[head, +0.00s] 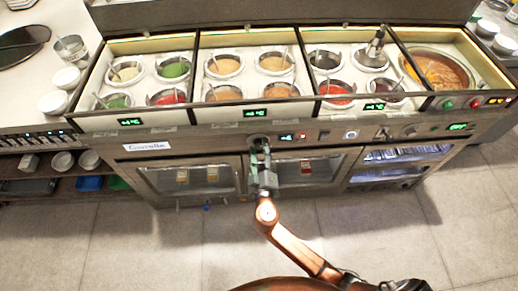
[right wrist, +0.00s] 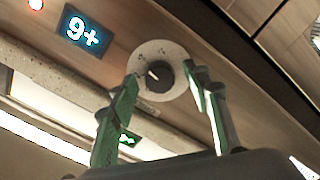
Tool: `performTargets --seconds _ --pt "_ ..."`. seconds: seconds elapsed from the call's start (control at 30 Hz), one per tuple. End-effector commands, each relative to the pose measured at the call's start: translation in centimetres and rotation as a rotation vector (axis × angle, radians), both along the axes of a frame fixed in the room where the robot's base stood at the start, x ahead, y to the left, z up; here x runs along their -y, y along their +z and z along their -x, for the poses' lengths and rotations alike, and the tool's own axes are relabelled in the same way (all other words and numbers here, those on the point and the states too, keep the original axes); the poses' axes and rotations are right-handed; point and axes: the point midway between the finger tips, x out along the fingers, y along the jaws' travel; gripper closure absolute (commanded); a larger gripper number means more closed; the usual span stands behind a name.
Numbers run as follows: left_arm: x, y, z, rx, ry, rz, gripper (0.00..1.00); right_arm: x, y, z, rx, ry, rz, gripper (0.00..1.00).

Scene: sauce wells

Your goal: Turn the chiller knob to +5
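The chiller knob (right wrist: 160,76) shows in the right wrist view as a dark round centre with a pale pointer mark on a white round collar. A lit display (right wrist: 83,32) beside it reads "9+" as pictured, which turned over reads +6. My right gripper (right wrist: 162,82) is open, its green fingers one on each side of the knob; I cannot tell whether they touch it. In the head view my right gripper (head: 260,146) is at the counter's front panel and covers the knob. My left gripper is not in view.
Sauce wells (head: 224,66) with utensils stand above, glass-fronted doors (head: 190,176) below. The floor (head: 150,245) in front is clear.

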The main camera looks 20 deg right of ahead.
Motion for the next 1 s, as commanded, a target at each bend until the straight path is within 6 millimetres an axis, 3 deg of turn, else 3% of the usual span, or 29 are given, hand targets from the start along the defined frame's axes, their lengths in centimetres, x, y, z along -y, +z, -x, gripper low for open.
performTargets --seconds 0.33,0.8,1.0 --pt "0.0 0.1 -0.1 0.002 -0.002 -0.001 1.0 -0.3 -0.1 1.1 -0.001 0.0 0.0 0.56" --pt "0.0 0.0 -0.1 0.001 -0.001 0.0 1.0 -2.8 -0.1 9.7 -0.003 0.0 -0.001 0.56" --pt "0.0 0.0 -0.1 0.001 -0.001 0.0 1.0 -3.3 0.0 11.3 -0.001 0.0 0.0 0.56"
